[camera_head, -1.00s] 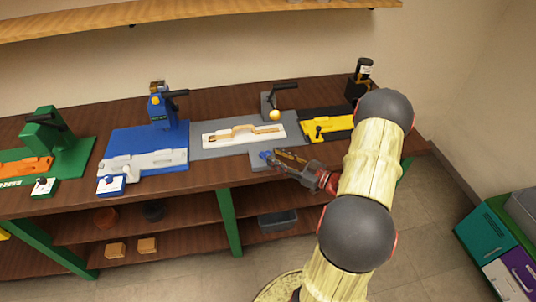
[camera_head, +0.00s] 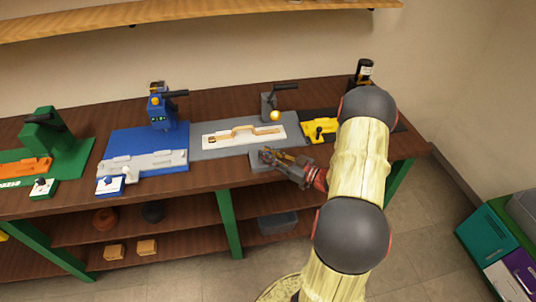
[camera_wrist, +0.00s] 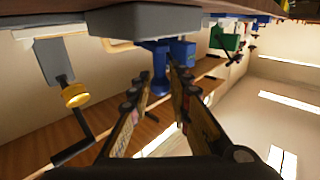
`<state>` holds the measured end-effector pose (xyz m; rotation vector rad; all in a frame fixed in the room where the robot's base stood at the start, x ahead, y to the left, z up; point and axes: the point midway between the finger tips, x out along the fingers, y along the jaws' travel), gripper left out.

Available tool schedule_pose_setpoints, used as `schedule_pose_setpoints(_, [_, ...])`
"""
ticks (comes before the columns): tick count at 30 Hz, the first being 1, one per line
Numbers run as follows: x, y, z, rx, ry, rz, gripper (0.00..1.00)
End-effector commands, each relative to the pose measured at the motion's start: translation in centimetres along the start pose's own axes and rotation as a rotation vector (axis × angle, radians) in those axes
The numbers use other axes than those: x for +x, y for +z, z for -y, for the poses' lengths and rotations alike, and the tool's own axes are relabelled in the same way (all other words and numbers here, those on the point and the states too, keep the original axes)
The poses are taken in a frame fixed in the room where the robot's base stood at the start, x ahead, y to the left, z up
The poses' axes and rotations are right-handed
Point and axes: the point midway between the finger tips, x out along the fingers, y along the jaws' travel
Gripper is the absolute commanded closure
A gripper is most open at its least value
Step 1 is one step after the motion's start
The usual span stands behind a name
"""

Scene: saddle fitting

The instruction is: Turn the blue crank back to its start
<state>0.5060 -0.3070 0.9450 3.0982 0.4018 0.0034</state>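The blue crank (camera_wrist: 159,68) shows in the wrist view as an upright blue handle by the grey block (camera_wrist: 150,18). In the head view my gripper's fingertips (camera_head: 268,156) cover it at the grey block (camera_head: 258,166) on the bench's front edge. In the wrist view my gripper's two fingers (camera_wrist: 159,77) stand apart, one on each side of the handle. I see no clear contact. The grey fixture plate (camera_head: 207,152) behind carries a white plate with a tan saddle-shaped strip (camera_head: 243,132).
A grey post with a black lever and yellow ball (camera_head: 275,115) stands behind the strip. A yellow fixture (camera_head: 318,128) is to the right, partly behind my arm. A blue station (camera_head: 120,140) and a green station (camera_head: 70,155) are to the left. A dark bottle (camera_head: 364,72) stands at the back right.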

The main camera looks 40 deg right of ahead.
Motion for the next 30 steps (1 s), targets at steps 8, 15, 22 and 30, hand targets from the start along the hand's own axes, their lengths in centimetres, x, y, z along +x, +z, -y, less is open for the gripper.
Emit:
schedule_pose_setpoints(8, [-0.01,0.01,0.00,0.000,0.000,0.000,0.98])
schedule_pose_setpoints(15, [-0.01,0.01,0.00,0.000,0.001,0.000,1.00])
schedule_pose_setpoints(22, [0.06,-0.03,0.20,0.000,0.032,0.001,1.00])
schedule_pose_setpoints(30, [0.49,-0.05,0.93,0.002,0.179,0.005,1.00])
